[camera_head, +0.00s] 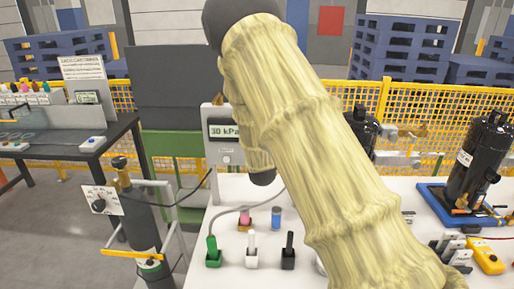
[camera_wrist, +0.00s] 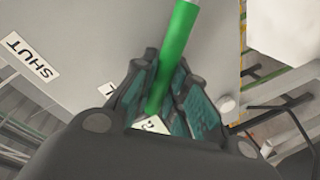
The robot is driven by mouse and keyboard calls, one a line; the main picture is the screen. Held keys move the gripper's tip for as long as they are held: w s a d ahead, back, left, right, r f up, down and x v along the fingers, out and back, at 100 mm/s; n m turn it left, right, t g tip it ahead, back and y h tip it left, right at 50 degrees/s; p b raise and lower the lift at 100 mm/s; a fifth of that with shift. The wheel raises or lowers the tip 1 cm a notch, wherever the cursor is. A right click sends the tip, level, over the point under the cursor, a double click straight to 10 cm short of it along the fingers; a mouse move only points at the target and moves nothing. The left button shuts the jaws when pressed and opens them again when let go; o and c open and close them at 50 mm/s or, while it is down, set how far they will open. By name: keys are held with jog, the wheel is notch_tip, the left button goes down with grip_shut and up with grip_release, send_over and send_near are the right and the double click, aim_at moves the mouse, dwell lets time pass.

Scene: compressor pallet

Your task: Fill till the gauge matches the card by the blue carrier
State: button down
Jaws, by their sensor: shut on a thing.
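The gauge box (camera_head: 222,130) stands at the back of the white table, its display reading 30 kPa. A blue carrier (camera_head: 436,200) at the right holds a black compressor (camera_head: 478,160); I cannot make out a readable card beside it. My arm crosses the middle of the head view and hides part of the table and the gauge box's right side; my gripper is not clearly visible there. In the wrist view, my gripper (camera_wrist: 168,90) is shut on a green handle (camera_wrist: 178,50), in front of a grey panel with a SHUT label (camera_wrist: 30,59). A second label is mostly hidden.
Green (camera_head: 213,252), white (camera_head: 252,250) and black (camera_head: 288,252) fittings stand at the table's front left. Pink (camera_head: 246,219) and blue (camera_head: 276,217) pieces are behind them. A yellow instrument (camera_head: 486,256) lies at right.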

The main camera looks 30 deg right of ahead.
jog(key=c, duration=1.4)
grip_release()
jog(key=v, duration=1.2)
jog(key=shift+f, duration=0.1)
